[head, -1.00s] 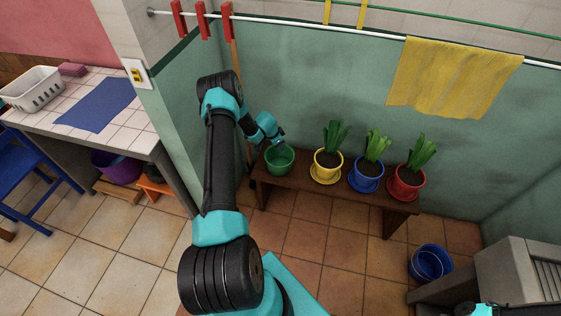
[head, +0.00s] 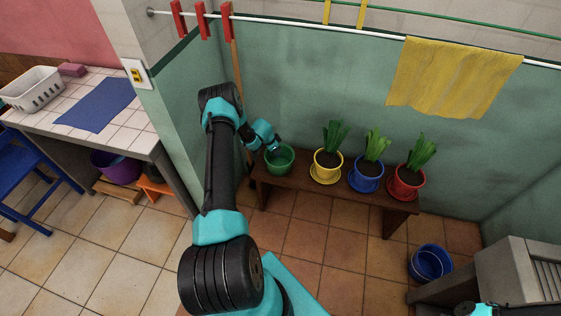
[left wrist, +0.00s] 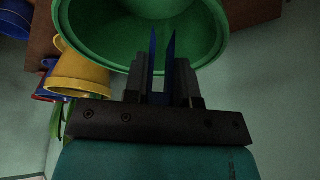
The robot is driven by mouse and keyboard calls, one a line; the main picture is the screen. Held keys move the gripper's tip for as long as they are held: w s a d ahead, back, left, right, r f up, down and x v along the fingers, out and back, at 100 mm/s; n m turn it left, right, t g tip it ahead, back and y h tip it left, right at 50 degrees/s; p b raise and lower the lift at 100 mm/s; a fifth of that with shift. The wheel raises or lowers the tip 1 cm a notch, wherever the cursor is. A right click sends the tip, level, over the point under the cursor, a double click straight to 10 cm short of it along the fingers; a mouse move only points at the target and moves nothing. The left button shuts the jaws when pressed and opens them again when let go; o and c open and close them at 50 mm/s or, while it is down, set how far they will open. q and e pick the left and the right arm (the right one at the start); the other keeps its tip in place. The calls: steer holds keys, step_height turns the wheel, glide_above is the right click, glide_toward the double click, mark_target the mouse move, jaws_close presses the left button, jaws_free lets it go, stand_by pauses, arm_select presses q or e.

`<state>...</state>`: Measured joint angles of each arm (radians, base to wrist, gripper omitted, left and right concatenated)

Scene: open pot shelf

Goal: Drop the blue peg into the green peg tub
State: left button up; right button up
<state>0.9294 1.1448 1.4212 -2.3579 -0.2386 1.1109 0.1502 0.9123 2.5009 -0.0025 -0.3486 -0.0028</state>
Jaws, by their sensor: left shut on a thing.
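The green peg tub (head: 281,166) stands at the left end of the brown bench. In the left wrist view the tub's rim (left wrist: 112,55) and open mouth fill the top of the picture. My left gripper (head: 276,148) is at the tub's mouth, near its back left rim. It is shut on the blue peg, whose two thin blue prongs (left wrist: 170,56) stick out past the fingers (left wrist: 161,82) toward the tub's opening. The peg is too small to make out in the head view. My right gripper is not in view.
Yellow (head: 326,168), blue (head: 366,178) and red (head: 406,184) plant pots stand on the bench (head: 303,194) right of the tub. A rail with red pegs (head: 201,20) and a yellow cloth (head: 452,78) runs above. A blue bucket (head: 430,263) is on the floor.

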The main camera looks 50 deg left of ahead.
arm_select(q)
step_height(320, 180, down, 2)
steer(key=shift+f, duration=0.25)
steer(key=o, duration=1)
steer(key=shift+r, duration=0.1)
steer(key=v, duration=1.7)
steer(key=shift+r, duration=0.15)
